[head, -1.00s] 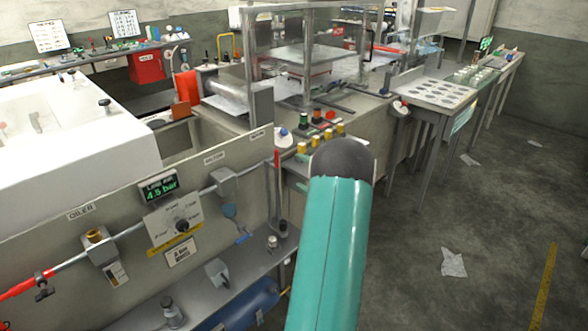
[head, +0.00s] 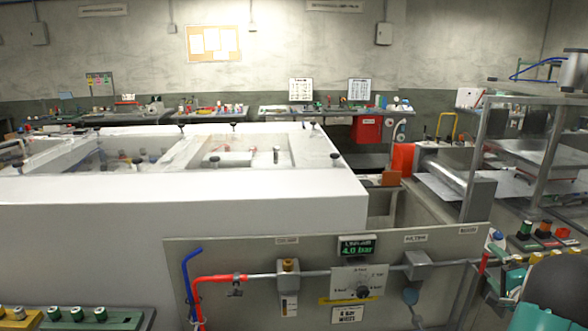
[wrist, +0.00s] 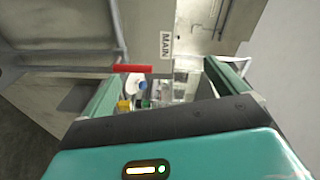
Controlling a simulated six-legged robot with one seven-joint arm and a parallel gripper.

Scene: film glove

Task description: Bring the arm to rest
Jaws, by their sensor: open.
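My gripper (wrist: 168,80) shows in the wrist view, with its two green fingers spread apart and nothing held between them. Beyond the fingers are a red handle (wrist: 132,69), a MAIN label (wrist: 166,44) and several small coloured knobs, none of them clearly touched. In the head view only a dark rounded joint and a teal link of my arm show, in the lower right corner.
A grey panel (head: 230,265) with a pipe, a dial and a display (head: 357,246) reading 4.0 bar stands in front. A white enclosure (head: 180,205) is behind it at left. A metal frame (head: 478,150) and button box (head: 545,235) are at right, near my arm.

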